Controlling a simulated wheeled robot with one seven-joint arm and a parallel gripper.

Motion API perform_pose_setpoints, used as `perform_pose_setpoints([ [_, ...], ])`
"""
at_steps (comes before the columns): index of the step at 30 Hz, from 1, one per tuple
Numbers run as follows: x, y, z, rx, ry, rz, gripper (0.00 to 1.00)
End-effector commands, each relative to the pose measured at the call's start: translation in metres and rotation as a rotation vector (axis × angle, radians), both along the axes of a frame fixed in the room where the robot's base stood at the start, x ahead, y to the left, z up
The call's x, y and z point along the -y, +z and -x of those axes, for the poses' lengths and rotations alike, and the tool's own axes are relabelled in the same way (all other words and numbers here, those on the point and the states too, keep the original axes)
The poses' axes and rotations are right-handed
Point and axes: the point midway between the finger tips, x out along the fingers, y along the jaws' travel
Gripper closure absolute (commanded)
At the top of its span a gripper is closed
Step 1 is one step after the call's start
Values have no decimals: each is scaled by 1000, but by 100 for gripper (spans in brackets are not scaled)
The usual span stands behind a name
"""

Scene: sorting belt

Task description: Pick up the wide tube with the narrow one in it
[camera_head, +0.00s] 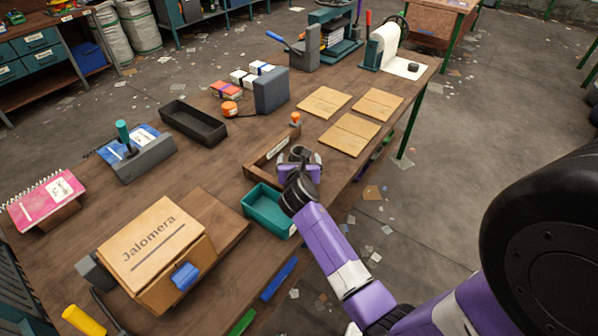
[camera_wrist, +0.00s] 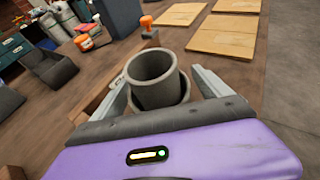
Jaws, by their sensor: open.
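Two grey tubes stand nested in the wrist view. The narrow tube (camera_wrist: 152,92) rises above the rim of the wide tube (camera_wrist: 185,94), which surrounds it. My gripper (camera_wrist: 160,88) is open, with one finger on each side of the tubes. I cannot tell whether the fingers touch the wide tube. The lower part of the tubes is hidden behind my gripper's body. In the head view my gripper (camera_head: 299,160) is at the tubes, near the table's right edge, and largely hides them.
A wooden tray with a label (camera_head: 278,148) lies close beside my gripper. A teal bin (camera_head: 262,214) stands just nearer. Flat wooden boards (camera_head: 349,135) lie beyond, and an orange-topped stamp (camera_head: 295,120) stands behind. A black tray (camera_head: 193,123) is farther left, with bare tabletop between.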

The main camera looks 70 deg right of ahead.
Motion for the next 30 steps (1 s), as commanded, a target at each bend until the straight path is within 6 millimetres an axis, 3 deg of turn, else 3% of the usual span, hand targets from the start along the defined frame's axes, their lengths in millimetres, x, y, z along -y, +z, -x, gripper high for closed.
perform_pose_setpoints([
  [8, 3, -2, -2, 0, 1, -1, 12],
  [11, 3, -2, -2, 0, 1, -1, 28],
  [18, 3, -2, -2, 0, 1, -1, 75],
  [30, 3, 6, -2, 2, 1, 0, 77],
])
